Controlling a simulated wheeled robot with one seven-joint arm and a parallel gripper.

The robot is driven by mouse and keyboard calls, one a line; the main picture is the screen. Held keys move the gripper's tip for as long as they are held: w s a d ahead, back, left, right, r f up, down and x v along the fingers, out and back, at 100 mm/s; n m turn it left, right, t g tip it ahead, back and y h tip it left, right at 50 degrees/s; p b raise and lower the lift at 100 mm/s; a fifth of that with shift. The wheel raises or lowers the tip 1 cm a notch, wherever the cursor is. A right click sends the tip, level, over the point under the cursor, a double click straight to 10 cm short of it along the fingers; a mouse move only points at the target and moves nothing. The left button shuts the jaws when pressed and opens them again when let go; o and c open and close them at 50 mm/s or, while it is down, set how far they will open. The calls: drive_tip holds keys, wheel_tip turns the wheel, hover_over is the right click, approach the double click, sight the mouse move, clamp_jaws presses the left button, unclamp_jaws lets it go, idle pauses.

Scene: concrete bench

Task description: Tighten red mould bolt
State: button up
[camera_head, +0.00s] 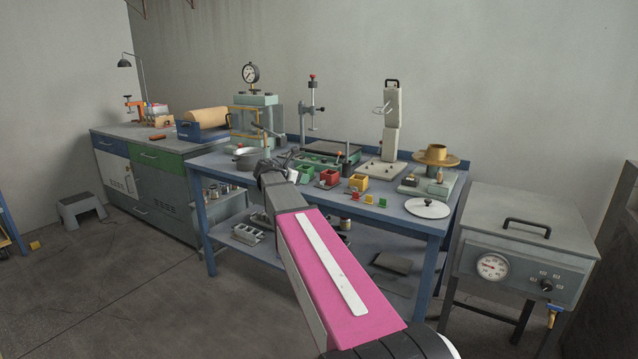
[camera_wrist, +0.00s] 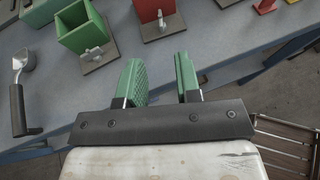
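The red mould (camera_wrist: 155,9) stands on a dark base plate at the top of the wrist view, cut off by the frame edge. Its small metal wing bolt (camera_wrist: 161,22) sticks up on the near side. In the head view the red mould (camera_head: 329,177) is on the blue bench, between a green and a yellow one. My gripper (camera_wrist: 158,75) is open and empty. Its green-padded fingers are apart and point toward the red mould, short of its bolt and not touching it. In the head view my arm hides most of the gripper.
The green mould (camera_wrist: 84,34) with its own wing bolt is left of the fingers. A dark-handled metal tool (camera_wrist: 19,100) lies farther left. The yellow mould (camera_head: 359,183), small coloured pieces and a white disc (camera_head: 428,208) are to the right. The bench's front edge passes beneath my gripper.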

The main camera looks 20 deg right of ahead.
sight(319, 189)
drive_tip(key=x, duration=1)
drive_tip(key=shift+f, duration=0.1)
clamp_jaws()
